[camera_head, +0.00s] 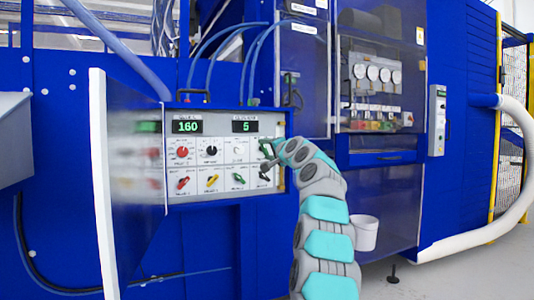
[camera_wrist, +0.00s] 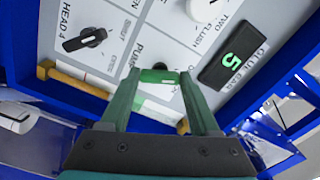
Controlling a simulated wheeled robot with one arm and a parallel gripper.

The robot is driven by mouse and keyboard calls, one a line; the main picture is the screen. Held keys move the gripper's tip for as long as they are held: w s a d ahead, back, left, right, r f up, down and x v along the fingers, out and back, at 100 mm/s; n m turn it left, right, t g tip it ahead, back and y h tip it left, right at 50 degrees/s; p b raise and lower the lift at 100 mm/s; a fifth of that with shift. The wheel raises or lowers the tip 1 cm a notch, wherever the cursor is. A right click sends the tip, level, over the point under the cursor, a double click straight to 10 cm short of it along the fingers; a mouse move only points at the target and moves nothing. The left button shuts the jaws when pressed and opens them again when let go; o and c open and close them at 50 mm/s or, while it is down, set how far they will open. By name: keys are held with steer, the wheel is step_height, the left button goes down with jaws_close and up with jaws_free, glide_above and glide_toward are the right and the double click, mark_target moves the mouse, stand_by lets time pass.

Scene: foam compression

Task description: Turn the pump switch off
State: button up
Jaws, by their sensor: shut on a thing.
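The control panel (camera_head: 200,190) stands in front of the blue machine in the head view. My gripper (camera_head: 267,150) reaches its right end from the right. In the wrist view, my gripper (camera_wrist: 160,78) has its two green fingers on either side of the pump switch (camera_wrist: 158,75), shut on it. The switch is a small green piece with a dark part, beside the printed word PUMP. Its exact on or off angle cannot be told, as the fingers cover much of it.
A black knob (camera_wrist: 85,40) marked HEAD 4 and a white knob (camera_wrist: 203,8) sit near the fingers. A display (camera_wrist: 232,58) reads 5; another (camera_head: 186,127) reads 160. The panel's open door (camera_head: 100,180) stands at left.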

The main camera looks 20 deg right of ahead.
steer(key=shift+f+n, duration=0.15)
steer(key=shift+n, duration=0.35)
steer(key=o, duration=1.4)
steer(key=shift+c, duration=0.2)
